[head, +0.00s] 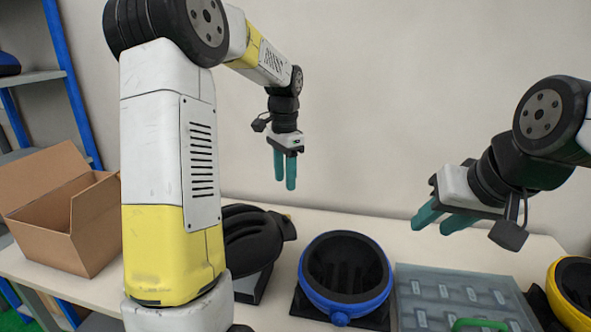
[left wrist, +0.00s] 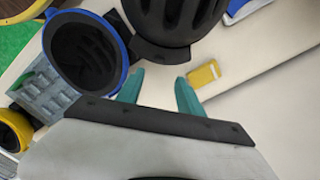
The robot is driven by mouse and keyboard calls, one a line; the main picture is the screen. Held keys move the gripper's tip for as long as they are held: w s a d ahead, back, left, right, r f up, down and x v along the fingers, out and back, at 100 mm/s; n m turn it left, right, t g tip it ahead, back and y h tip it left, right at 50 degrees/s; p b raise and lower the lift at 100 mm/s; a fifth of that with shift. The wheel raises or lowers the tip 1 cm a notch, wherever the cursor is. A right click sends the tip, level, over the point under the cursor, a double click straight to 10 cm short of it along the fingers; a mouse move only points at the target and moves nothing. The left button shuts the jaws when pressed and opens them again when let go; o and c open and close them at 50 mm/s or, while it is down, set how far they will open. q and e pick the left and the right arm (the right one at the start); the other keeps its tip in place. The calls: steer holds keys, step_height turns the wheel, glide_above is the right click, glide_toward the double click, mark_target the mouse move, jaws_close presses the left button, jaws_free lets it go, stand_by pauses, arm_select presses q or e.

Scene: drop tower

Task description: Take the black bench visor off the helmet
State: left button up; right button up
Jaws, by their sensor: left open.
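A black vented helmet (head: 250,228) sits on a dark stand on the table, partly hidden behind my own arm in the head view. It also shows at the top of the left wrist view (left wrist: 178,15). A dark rim lies along its lower edge there; I cannot tell whether this is the visor, as both are black. My left gripper (head: 285,184) is open and empty, pointing down above and behind the helmet, apart from it. Its fingers show in the left wrist view (left wrist: 160,90). My right gripper (head: 430,225) is open and empty in the air at the right.
A blue-rimmed bowl-like helmet (head: 318,298) and a yellow-rimmed one (head: 557,300) stand on the table. A grey case (head: 450,290) lies between them. A small yellow block (left wrist: 204,74) is near the black helmet. An open cardboard box (head: 40,235) stands at the left. The back table strip is clear.

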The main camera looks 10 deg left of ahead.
mark_target(286, 217)
arm_select(q)
steer(key=shift+s+f, duration=0.1)
steer(key=shift+f, duration=5.75)
steer(key=c, duration=0.8)
steer(key=shift+c, duration=0.2)
steer(key=shift+r, duration=0.1)
step_height(286, 217, up, 14)
